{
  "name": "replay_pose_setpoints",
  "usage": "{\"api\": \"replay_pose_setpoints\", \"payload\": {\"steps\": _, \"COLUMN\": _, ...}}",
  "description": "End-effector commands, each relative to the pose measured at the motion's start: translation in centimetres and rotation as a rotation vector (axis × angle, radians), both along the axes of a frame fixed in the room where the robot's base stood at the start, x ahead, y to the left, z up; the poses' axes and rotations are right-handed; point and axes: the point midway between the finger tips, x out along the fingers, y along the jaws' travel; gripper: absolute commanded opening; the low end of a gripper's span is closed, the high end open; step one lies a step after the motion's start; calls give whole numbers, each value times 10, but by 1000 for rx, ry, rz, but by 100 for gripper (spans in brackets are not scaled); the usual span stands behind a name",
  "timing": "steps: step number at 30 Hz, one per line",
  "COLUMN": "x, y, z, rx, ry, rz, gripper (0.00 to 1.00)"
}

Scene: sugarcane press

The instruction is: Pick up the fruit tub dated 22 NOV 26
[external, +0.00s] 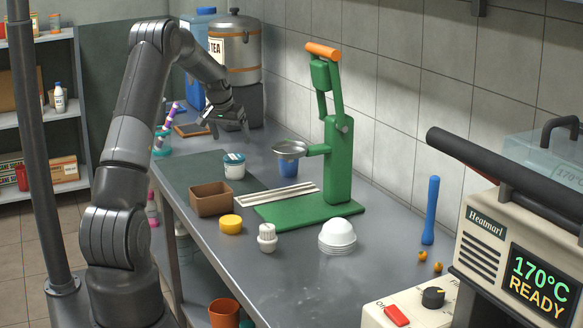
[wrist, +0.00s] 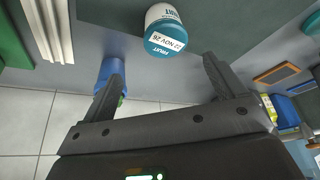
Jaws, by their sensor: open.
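The fruit tub (external: 234,171) is a small white tub with a teal lid. It stands upright on the dark mat beside the green press. In the wrist view the tub (wrist: 167,30) is at the top centre, and its lid label reads FRUIT and 22 NOV 26. My gripper (external: 228,126) is open and empty, above the counter and behind the tub in the external view. In the wrist view the tub lies beyond the open fingertips (wrist: 158,66), roughly centred between them and apart from both.
The green press (external: 338,165) stands right of the tub, with a blue cup (external: 289,168) under its strainer. A brown box (external: 211,199) and yellow lid (external: 231,224) are in front. A tea urn (external: 235,50) stands behind. Bare mat lies left of the tub.

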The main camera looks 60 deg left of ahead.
Motion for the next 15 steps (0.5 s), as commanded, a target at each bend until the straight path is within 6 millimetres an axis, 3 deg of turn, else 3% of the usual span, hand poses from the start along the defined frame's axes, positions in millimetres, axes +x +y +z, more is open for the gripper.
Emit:
{"api": "replay_pose_setpoints", "payload": {"steps": 9, "x": 8, "y": 15, "z": -41, "rx": -3, "ry": 0, "rz": 7, "gripper": 88}}
{"api": "replay_pose_setpoints", "payload": {"steps": 15, "x": 13, "y": 19, "z": -56, "rx": -1, "ry": -1, "rz": 7, "gripper": 88}}
